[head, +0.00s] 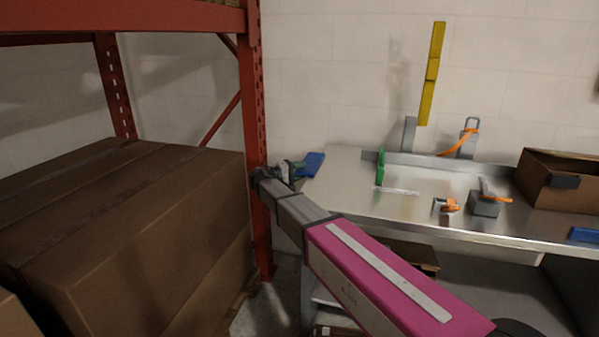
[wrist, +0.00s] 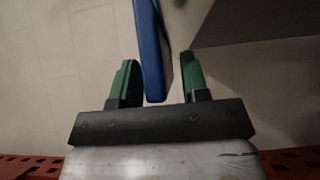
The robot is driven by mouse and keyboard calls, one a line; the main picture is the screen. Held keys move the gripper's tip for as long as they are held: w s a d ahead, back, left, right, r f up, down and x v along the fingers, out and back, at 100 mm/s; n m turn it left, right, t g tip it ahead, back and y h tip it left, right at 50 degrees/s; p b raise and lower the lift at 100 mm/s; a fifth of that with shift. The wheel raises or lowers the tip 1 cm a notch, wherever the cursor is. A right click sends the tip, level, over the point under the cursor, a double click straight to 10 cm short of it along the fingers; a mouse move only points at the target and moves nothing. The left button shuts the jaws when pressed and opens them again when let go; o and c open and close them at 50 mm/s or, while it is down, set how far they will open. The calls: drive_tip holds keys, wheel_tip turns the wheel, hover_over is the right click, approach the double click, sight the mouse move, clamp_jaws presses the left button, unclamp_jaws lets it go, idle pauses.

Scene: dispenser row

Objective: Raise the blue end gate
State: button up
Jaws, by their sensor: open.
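The blue end gate (head: 313,163) is a flat blue panel at the left end of the metal table. In the wrist view the blue end gate (wrist: 150,45) shows edge-on, with its near end between my two green fingers. My gripper (head: 293,168) is at the gate's left side in the head view, partly hidden by my wrist. In the wrist view my gripper (wrist: 159,62) is open, with a gap visible on both sides of the panel. The left finger stands apart from it; the right finger is close to the pale table end.
The metal table (head: 345,200) carries a green upright plate (head: 381,167), grey fixtures with orange parts (head: 485,203) and a brown box (head: 562,185). A red rack post (head: 254,120) and large brown cartons (head: 130,225) stand close to my arm on the left.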

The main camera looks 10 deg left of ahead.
sight(314, 170)
clamp_jaws()
drive_tip(key=shift+r, duration=0.1)
drive_tip(key=shift+s+d+r+m+g+y, duration=0.15)
drive_tip(key=shift+r+m+g+y, duration=0.45)
drive_tip(key=shift+r+m+y, duration=0.45)
drive_tip(key=r+m+y, duration=0.1)
drive_tip(key=d+m+y, duration=0.1)
drive_tip(key=y, duration=0.1)
drive_tip(key=shift+s+d+r+m+g+y, duration=0.15)
drive_tip(key=shift+r+m+g+y, duration=0.1)
drive_tip(key=shift+r+m+g, duration=0.15)
drive_tip(key=d+m+y, duration=0.1)
drive_tip(key=d+r+m+y, duration=0.1)
drive_tip(key=y, duration=0.1)
drive_tip(key=shift+r, duration=0.15)
drive_tip(key=y, duration=0.1)
drive_tip(key=d+m+y, duration=0.1)
drive_tip(key=y, duration=0.1)
drive_tip(key=shift+s+d+r, duration=0.15)
drive_tip(key=shift+s+r, duration=0.05)
drive_tip(key=shift+d+m+y, duration=0.45)
drive_tip(key=shift+m+y, duration=0.1)
drive_tip(key=shift+y, duration=0.25)
